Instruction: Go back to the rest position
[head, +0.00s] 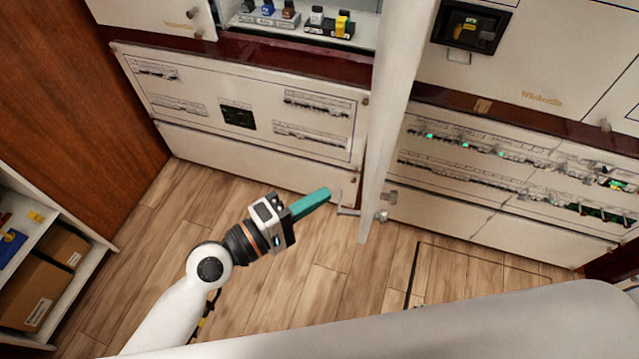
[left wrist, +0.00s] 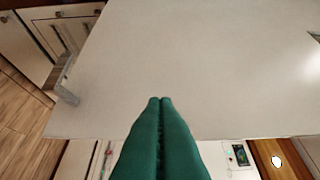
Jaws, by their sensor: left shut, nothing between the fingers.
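My left gripper (head: 312,203) has teal fingers and reaches in from the lower left in the head view, over the wood floor. In the left wrist view its green fingers (left wrist: 161,101) are pressed together with nothing between them. They point at a plain pale panel (left wrist: 200,60), which looks like the open cabinet door (head: 391,110) seen edge-on in the head view. Whether the fingertips touch it I cannot tell. My right gripper is in neither view.
A metal handle (head: 349,211) juts near the door's lower end, close to my left fingers. Cabinets with breaker rows (head: 480,150) stand behind. A shelf with cardboard boxes (head: 28,290) is at the left. The wood floor (head: 330,285) between is clear.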

